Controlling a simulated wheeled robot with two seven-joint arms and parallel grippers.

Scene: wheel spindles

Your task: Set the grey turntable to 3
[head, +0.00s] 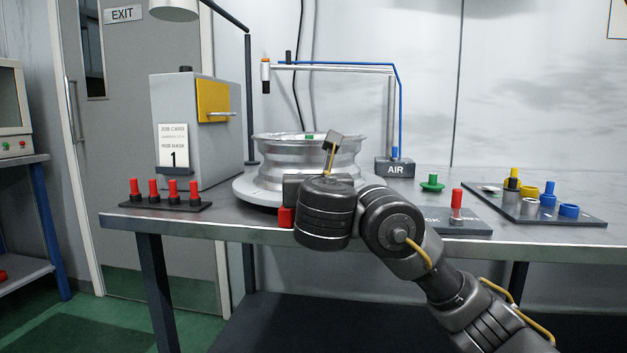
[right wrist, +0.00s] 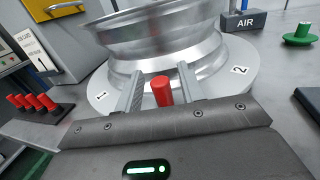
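The grey turntable (head: 243,190) is a round disc on the bench with a silver wheel rim (head: 300,150) on it. In the right wrist view, the turntable (right wrist: 250,88) shows a label 1 at the left and a label 2 at the right; a label 3 is not visible. A red peg (right wrist: 161,92) stands at its near side, and its red end (head: 287,217) shows in the head view beside my wrist. My right gripper (right wrist: 161,71) is open, with a finger on each side of the peg and gaps showing. My left gripper is not in view.
A grey cabinet (head: 195,130) with a job card reading 1 stands behind left. Several red pegs (head: 153,190) stand on a dark strip at left. The AIR block (head: 395,168), a green knob (head: 432,183), a red-handled plate (head: 457,205) and a parts tray (head: 540,213) are at right.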

